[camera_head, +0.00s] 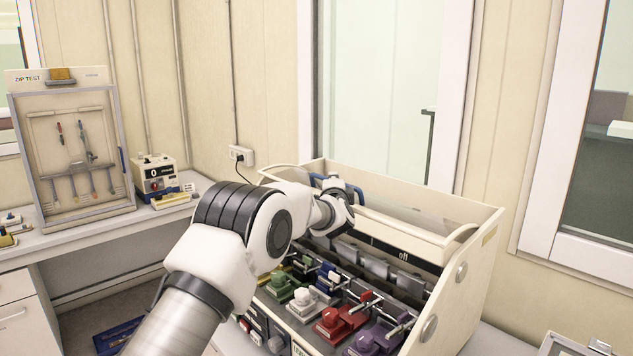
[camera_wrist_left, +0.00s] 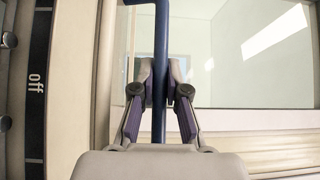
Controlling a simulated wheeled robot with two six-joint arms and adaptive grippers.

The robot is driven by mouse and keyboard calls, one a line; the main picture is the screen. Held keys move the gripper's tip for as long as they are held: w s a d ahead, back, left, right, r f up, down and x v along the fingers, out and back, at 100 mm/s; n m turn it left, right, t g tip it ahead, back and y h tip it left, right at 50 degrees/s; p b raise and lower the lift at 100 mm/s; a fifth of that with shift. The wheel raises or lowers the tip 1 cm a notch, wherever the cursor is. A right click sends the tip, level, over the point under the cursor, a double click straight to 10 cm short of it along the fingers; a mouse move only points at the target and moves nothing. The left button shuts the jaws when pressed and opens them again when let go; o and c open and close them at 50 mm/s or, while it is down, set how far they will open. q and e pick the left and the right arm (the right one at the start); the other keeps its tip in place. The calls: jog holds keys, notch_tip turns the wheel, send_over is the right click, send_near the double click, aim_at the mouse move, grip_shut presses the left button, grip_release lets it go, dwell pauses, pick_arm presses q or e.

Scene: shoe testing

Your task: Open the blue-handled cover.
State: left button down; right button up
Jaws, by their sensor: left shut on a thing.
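The cover (camera_head: 405,212) is a clear panel with pale curved ends, at the top rear of the cream testing machine (camera_head: 468,290). It looks raised toward the back, with the shoes in front uncovered; its exact angle is hard to tell. Its blue handle (camera_head: 357,187) is partly hidden by my left gripper (camera_head: 336,188). In the left wrist view the blue handle (camera_wrist_left: 160,65) runs upright between the two fingers of my left gripper (camera_wrist_left: 160,88), which are shut on it. My right gripper is in neither view.
A zip test stand (camera_head: 75,150) and a small control box (camera_head: 155,176) stand on the left bench. A wall and window are close behind the machine.

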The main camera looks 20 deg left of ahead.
pick_arm(q)
jog(key=shift+w+d+m+g+p, duration=0.25)
jog(key=shift+w+d, duration=0.1)
jog(key=shift+w, duration=0.45)
jog(key=shift+w+d+m+g+p, duration=0.15)
jog(key=shift+w+d+m, duration=0.15)
jog(key=shift+w, duration=0.5)
jog(key=c, duration=1.4)
grip_release()
jog(key=shift+c, duration=0.2)
jog(key=shift+s+d+r, duration=0.1)
jog(key=shift+s, duration=0.05)
send_over(362, 208)
jog(key=s+a, duration=0.3)
jog(key=s, duration=0.1)
jog(key=shift+w+a+r, duration=0.15)
jog(key=shift+r, duration=0.05)
